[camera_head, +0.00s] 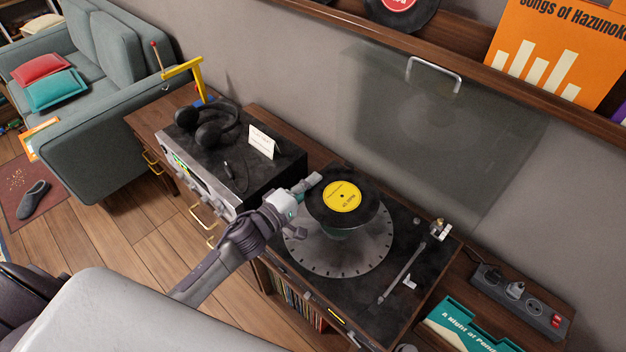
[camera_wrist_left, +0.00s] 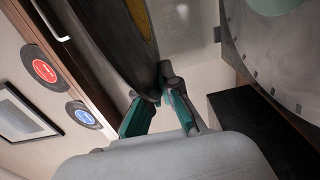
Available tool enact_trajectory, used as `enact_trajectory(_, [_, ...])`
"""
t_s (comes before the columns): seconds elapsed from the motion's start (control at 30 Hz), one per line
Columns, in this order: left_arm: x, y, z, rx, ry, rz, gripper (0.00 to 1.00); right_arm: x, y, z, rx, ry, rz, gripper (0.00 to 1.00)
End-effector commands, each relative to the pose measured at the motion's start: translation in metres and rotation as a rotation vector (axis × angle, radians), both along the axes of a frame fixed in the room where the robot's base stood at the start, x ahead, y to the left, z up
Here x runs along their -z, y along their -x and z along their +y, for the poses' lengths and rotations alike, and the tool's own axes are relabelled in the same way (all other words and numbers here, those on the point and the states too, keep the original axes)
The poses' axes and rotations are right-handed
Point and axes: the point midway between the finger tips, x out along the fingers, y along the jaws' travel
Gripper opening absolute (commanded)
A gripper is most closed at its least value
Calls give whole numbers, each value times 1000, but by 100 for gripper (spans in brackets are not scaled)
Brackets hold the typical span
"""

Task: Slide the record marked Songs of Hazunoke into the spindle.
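A black record with a yellow label (camera_head: 342,196) is held above the turntable platter (camera_head: 312,252) and hides the spindle. The label's title is too small to read. My left gripper (camera_head: 312,184) is shut on the record's left edge. In the left wrist view the record (camera_wrist_left: 103,38) shows its dark face and part of its yellow label, with its rim between the teal fingers of my left gripper (camera_wrist_left: 163,92). The platter also shows there (camera_wrist_left: 285,70). The record appears apart from the platter. My right gripper is not in view.
The clear lid (camera_head: 430,135) stands raised behind the turntable. The tonearm (camera_head: 402,272) lies right of the platter. An amplifier (camera_head: 270,165) with headphones (camera_head: 208,122) stands left. An orange Songs of Hazunoke sleeve (camera_head: 550,55) is on the wall shelf. A power strip (camera_head: 525,298) lies right.

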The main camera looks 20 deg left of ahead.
Motion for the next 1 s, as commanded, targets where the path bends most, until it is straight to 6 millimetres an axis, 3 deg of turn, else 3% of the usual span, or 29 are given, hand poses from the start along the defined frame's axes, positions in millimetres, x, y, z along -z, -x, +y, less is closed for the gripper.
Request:
enact_trajectory(0.1, [-1,2,2,0,3,2,0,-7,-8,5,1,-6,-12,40])
enact_trajectory(0.33, [27,1,2,0,2,2,0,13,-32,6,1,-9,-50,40])
enact_trajectory(0.63, [51,1,1,0,3,1,0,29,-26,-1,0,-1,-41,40])
enact_trajectory(1.0, [58,1,1,1,2,0,0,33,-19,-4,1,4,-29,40])
